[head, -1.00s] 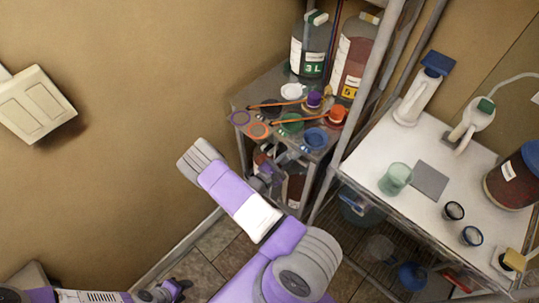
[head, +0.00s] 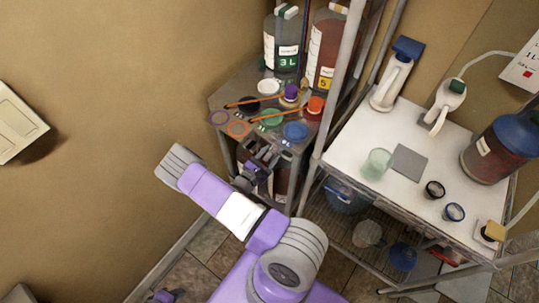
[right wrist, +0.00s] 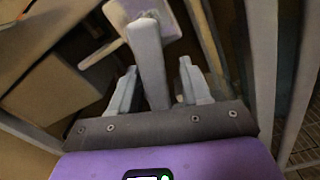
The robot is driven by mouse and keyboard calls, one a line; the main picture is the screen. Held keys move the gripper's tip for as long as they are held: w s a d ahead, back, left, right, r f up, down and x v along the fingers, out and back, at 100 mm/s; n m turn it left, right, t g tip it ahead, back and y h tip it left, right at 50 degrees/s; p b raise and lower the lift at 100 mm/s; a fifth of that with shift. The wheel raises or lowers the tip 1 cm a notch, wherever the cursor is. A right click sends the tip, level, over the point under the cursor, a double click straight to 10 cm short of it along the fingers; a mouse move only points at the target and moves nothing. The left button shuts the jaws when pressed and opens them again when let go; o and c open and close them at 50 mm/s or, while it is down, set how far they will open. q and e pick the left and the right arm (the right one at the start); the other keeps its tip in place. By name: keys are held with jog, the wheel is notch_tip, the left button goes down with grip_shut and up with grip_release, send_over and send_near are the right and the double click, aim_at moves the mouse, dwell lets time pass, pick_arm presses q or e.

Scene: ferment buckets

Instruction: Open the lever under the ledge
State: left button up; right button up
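In the right wrist view, a pale grey lever-like bar (right wrist: 150,62) runs down from a paler block (right wrist: 143,12). Its lower end lies between the two fingers of my right gripper (right wrist: 158,88). The fingers are apart, with a gap on the bar's right side; I cannot tell whether the left finger touches it. In the head view, my right gripper (head: 262,160) is under the front edge of the corner ledge (head: 222,98), and the lever is too small and hidden to make out. My left gripper (head: 166,297) barely shows at the bottom edge.
The ledge holds two large bottles (head: 283,40), several coloured lids and orange sticks. A metal post (head: 340,75) stands just right of it. Right of the post, a white table (head: 350,145) carries a glass beaker (head: 376,164) and other items. A wall is at the left.

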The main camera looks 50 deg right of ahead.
aim_at(266, 160)
jog(key=a, duration=0.7)
jog(key=shift+a, duration=0.3)
